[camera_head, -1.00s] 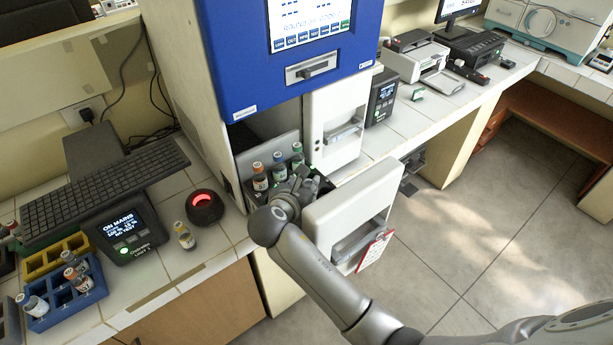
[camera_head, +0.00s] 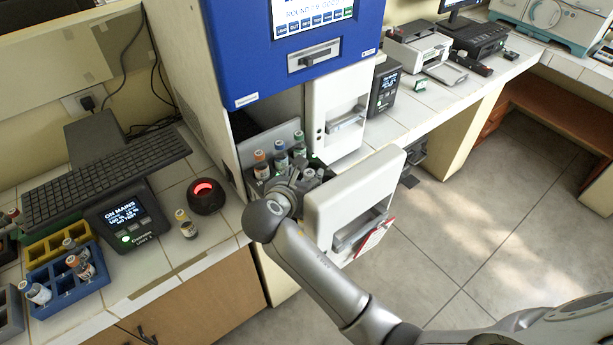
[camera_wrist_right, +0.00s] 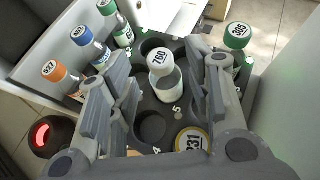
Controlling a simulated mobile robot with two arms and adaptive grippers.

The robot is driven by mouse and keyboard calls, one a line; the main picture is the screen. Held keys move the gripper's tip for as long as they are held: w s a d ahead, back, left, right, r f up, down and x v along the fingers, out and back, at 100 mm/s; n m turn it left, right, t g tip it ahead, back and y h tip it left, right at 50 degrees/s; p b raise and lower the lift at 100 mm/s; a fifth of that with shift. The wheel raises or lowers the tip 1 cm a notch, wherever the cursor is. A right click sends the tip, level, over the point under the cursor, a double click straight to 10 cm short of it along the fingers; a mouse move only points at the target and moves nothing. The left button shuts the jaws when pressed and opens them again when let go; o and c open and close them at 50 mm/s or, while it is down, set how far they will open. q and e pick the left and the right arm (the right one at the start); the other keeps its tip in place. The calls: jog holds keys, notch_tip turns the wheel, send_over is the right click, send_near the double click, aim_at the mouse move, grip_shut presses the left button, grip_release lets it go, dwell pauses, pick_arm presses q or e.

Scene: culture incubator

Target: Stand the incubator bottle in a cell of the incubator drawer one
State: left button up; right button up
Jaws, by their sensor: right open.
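The incubator drawer (camera_head: 325,205) is pulled out, its white front facing the floor side. Its dark rack (camera_wrist_right: 139,100) with round numbered cells shows in the right wrist view. A white-capped bottle (camera_wrist_right: 168,86) marked 760 stands in the rack, near the cell numbered 5. My right gripper (camera_head: 293,180) is over the drawer; in the wrist view its fingers (camera_wrist_right: 160,65) are open on either side of this bottle, with gaps visible. How deep the bottle sits is partly hidden. My left gripper is not in view.
Orange-, blue- and green-capped bottles (camera_wrist_right: 103,52) stand along one drawer side; a yellow cap (camera_wrist_right: 191,140) and another green cap (camera_wrist_right: 237,36) are near the fingers. An empty cell (camera_wrist_right: 150,127) lies beside the bottle. A blue rack (camera_head: 67,290) and loose vial (camera_head: 186,224) are on the counter.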

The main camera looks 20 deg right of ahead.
jog(key=b+v, duration=0.2)
jog(key=v, duration=0.7)
jog(key=shift+s+a, duration=0.15)
jog(key=shift+s, duration=0.1)
jog(key=shift+r, duration=0.1)
